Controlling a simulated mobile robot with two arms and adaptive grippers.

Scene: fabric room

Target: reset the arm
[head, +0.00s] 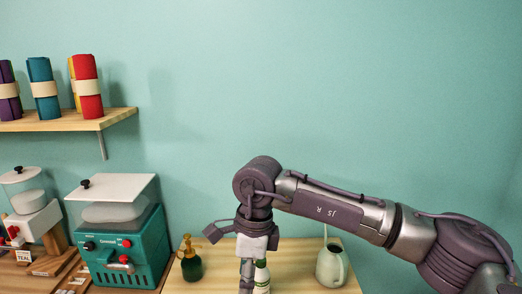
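My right arm comes in from the right and bends down at its wrist. My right gripper (247,272) hangs pointing down over the wooden table (215,275), near the bottom edge of the head view. Its fingers show as one narrow dark shape, so I cannot tell if they are open or shut. A white and green bottle (263,278) stands just right of the fingers, partly hidden by the gripper. I cannot tell if they touch. My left gripper is not in view.
A green bottle with a gold pump (191,265) stands left of the gripper, and a pale green watering can (331,267) stands right. A teal machine (125,245) is at the left. Above it, a wooden shelf (70,122) holds several fabric rolls. The wall's upper right is bare.

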